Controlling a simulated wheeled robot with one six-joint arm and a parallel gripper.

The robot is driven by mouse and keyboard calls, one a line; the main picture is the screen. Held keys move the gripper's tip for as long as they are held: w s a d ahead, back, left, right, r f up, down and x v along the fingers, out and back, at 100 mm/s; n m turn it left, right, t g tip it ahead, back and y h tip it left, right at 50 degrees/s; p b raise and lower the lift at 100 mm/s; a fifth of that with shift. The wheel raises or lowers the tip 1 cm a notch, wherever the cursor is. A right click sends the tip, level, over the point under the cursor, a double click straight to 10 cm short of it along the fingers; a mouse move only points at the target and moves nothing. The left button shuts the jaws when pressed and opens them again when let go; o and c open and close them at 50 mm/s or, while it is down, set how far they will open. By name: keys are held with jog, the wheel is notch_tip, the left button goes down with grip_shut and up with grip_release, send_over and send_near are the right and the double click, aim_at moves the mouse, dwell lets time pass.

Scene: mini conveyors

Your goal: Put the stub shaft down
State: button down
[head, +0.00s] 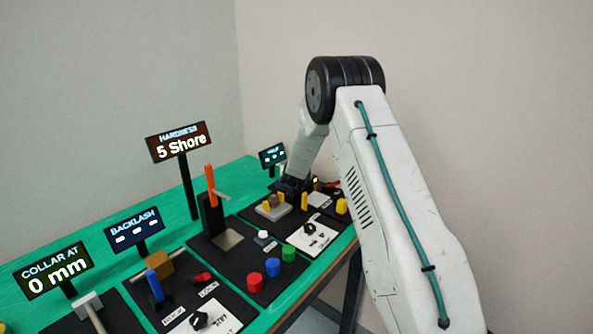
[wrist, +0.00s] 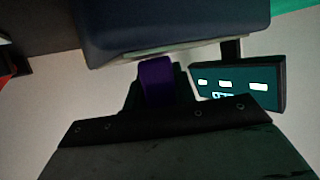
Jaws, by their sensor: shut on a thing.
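My gripper (head: 293,186) is low over the far end of the bench in the head view, small and dark there, so its fingertips are hard to make out. In the wrist view a short purple piece (wrist: 156,80), which I take to be the stub shaft, shows between the dark jaw parts of my gripper (wrist: 157,98). My gripper is shut on it. Its lower end is hidden, and I cannot tell whether it touches anything below.
A small display (head: 272,156) stands behind my gripper; it also shows in the wrist view (wrist: 238,84). Yellow posts (head: 304,200) and a grey block with a brownish knob (head: 273,208) are close by. An orange lever (head: 210,183) rises to the left.

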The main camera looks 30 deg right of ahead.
jog(key=c, duration=1.1)
grip_release()
jog(key=shift+f, duration=0.1)
jog(key=shift+c, duration=0.2)
jog(key=shift+s+a+r, duration=0.1)
jog(key=shift+s+r, duration=0.05)
jog(key=shift+r, duration=0.1)
jog(key=s+a+r+n+g+y, duration=0.1)
jog(key=s+a+r+n+y, duration=0.15)
jog(key=s+a+r, duration=0.8)
jog(key=s+a+r+n+g+y, duration=0.15)
jog(key=s+a+r+y, duration=0.25)
jog(key=s+a+r, duration=0.55)
jog(key=s+a+g, duration=0.2)
jog(key=s, duration=1)
jog(key=s+a+n+g, duration=0.1)
jog(key=s+g, duration=0.2)
jog(key=s, duration=1)
jog(key=s+a+n+g, duration=0.1)
jog(key=s+a+g, duration=0.1)
jog(key=s, duration=1.1)
jog(key=shift+s+a+r+g+y, duration=0.15)
jog(key=shift+a+r+g+y, duration=0.1)
jog(key=shift+a+g+y, duration=0.15)
